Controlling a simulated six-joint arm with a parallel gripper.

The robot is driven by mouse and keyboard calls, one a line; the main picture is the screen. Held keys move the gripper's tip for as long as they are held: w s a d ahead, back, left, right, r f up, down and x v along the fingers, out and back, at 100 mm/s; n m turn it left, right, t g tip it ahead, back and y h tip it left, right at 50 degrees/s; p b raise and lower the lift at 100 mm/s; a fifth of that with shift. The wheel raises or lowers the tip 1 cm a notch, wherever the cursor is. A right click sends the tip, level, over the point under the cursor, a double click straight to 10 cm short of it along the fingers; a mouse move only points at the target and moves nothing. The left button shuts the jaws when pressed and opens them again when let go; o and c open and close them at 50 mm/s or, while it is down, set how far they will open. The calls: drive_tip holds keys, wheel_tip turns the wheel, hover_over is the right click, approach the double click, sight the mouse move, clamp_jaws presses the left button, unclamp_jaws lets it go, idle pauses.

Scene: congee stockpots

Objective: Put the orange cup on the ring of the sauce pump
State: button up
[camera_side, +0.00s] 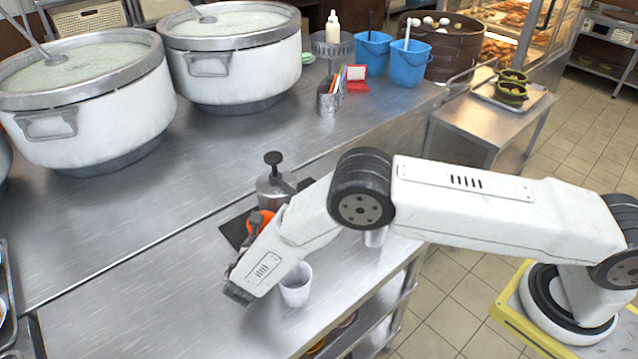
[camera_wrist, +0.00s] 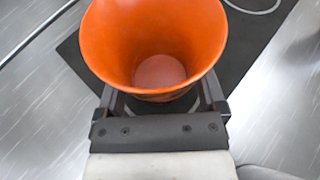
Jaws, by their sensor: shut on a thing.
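The orange cup (camera_wrist: 150,40) is between the fingers of my gripper (camera_wrist: 160,95), which is shut on it. Its open mouth faces the wrist camera. In the side view the cup (camera_side: 262,220) shows only in part behind my arm, close to the sauce pump. The sauce pump (camera_side: 273,188) is a metal pot with a black knob on top, standing beyond my gripper. Its ring is hard to make out in the side view. In the wrist view a thin pale arc (camera_wrist: 255,11) over the dark mat may be the ring; I cannot tell.
A dark mat (camera_side: 233,229) lies by the pump. A white cup (camera_side: 296,293) stands on the counter below my arm, and another (camera_side: 375,238) shows partly behind it. Large stockpots (camera_side: 90,95) and a utensil holder (camera_side: 328,100) stand farther back.

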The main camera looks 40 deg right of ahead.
drive_tip(key=shift+f, duration=0.15)
drive_tip(key=o, duration=0.9)
drive_tip(key=shift+a+r, duration=0.1)
drive_tip(key=shift+r, duration=0.15)
drive_tip(key=v, duration=1.2)
drive_tip(key=shift+s, duration=0.1)
